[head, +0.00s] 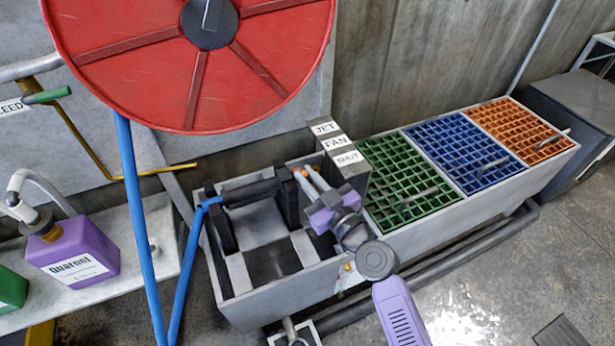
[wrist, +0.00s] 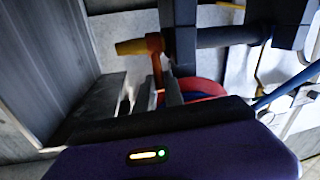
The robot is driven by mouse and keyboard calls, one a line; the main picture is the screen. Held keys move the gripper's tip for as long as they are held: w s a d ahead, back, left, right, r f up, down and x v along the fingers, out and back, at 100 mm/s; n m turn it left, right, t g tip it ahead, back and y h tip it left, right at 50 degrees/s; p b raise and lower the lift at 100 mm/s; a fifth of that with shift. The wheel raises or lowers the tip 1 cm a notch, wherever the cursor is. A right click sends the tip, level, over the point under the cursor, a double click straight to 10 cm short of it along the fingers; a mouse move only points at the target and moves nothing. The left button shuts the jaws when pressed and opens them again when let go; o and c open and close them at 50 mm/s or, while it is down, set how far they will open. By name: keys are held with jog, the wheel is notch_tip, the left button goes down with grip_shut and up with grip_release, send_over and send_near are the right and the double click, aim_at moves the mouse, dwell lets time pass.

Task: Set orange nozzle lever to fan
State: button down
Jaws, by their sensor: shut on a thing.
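The orange nozzle lever (head: 299,171) shows as a small orange tip at the dark nozzle mount in the tub. In the wrist view the lever (wrist: 155,60) has a yellow-orange end at the left and a red-orange stem running down between my fingertips. My gripper (head: 310,178) reaches in from the right, in front of the label block, and is shut on the lever. A stepped block with JET, FAN and SHUT labels (head: 335,142) stands just behind. My gripper hides part of the lever, so I cannot tell which label it lines up with.
The grey tub (head: 244,312) surrounds the nozzle mount. A red hose reel (head: 130,60) hangs above, with a blue hose (head: 142,230) descending on the left. Green (head: 398,165), blue and orange grates lie to the right.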

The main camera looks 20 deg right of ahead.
dwell(0.6)
jog(key=r+p, duration=0.1)
jog(key=p, duration=0.2)
jog(key=shift+w, duration=0.15)
jog(key=shift+w+r+g+p, duration=0.15)
jog(key=shift+g+p, duration=0.35)
jog(key=shift+p, duration=0.6)
jog(key=shift+f+g+p, duration=0.2)
jog(key=shift+g+p, duration=0.1)
jog(key=shift+p, duration=0.65)
jog(key=shift+f, duration=0.1)
jog(key=c, duration=1.4)
grip_release()
jog(key=shift+c, duration=0.2)
